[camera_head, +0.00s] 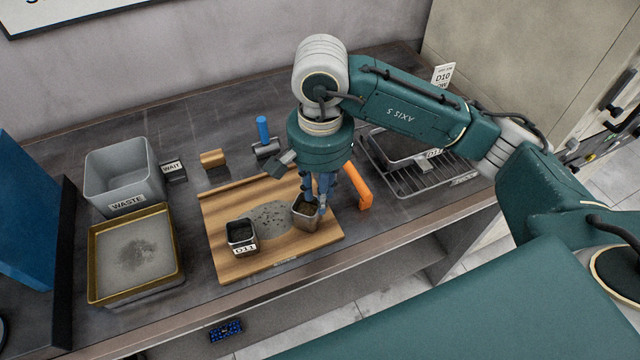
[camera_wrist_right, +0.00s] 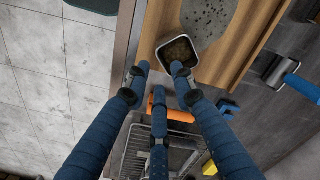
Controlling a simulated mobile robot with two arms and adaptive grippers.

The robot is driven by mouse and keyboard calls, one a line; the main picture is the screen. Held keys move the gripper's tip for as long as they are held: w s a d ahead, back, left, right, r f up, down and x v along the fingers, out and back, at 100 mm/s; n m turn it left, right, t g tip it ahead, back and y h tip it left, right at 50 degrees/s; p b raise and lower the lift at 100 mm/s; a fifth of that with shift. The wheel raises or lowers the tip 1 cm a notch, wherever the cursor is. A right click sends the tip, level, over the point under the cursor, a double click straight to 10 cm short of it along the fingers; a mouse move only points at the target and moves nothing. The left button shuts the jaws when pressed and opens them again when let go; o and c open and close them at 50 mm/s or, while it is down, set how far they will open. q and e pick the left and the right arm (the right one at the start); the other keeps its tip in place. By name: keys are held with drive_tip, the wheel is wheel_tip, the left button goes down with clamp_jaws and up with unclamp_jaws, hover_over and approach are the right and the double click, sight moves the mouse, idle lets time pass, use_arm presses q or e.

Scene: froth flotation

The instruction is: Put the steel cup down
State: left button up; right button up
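A small steel cup (camera_head: 304,217) with brownish contents is at the right end of the wooden board (camera_head: 225,205), looking upright and on the board. In the wrist view the cup (camera_wrist_right: 185,37) is just past my fingertips. My right gripper (camera_head: 321,203) is low at the cup's right side. Its blue fingers (camera_wrist_right: 160,70) are spread, with a clear gap between the tips; one tip overlaps the cup's near rim, and I cannot tell if it touches. A second steel cup (camera_head: 241,232), labelled D11, holds dark material at the board's front left. My left gripper is not in view.
A grey patch (camera_head: 271,218) with dark specks lies between the cups. An orange handle-like object (camera_head: 359,187) is close right of my gripper. A wire rack (camera_head: 405,182) is farther right. The WASTE bin (camera_head: 122,170) and a brass-rimmed tray (camera_head: 133,290) are left. A blue-handled roller (camera_head: 264,135) lies behind.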

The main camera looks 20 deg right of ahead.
drive_tip(key=shift+r, duration=2.4)
